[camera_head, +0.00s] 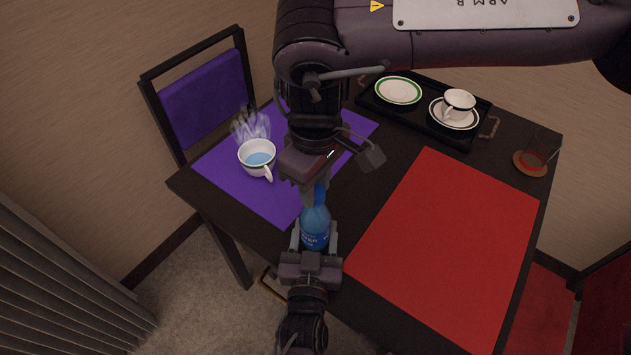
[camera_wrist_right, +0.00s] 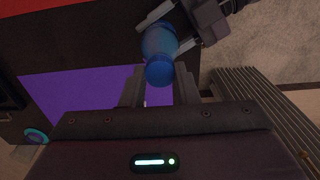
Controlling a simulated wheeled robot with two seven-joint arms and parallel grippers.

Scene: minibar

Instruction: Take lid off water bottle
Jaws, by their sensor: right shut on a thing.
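The blue water bottle (camera_head: 315,228) is at the front edge of the table, its top towards my right gripper. My left gripper (camera_head: 315,238), coming in from the bottom of the head view, has its fingers on both sides of the bottle's body and is shut on it. My right gripper (camera_head: 313,190) comes down from above and is shut on the lid. In the right wrist view the blue lid (camera_wrist_right: 159,71) shows between its fingers (camera_wrist_right: 159,88), and the left gripper (camera_wrist_right: 178,30) clasps the body beyond. In the head view the right gripper hides most of the lid.
A steaming white cup (camera_head: 257,157) stands on the purple mat (camera_head: 225,172) at left. A black tray (camera_head: 415,119) with a green-rimmed plate and a cup on a saucer is at the back. The red mat (camera_head: 445,245) is bare.

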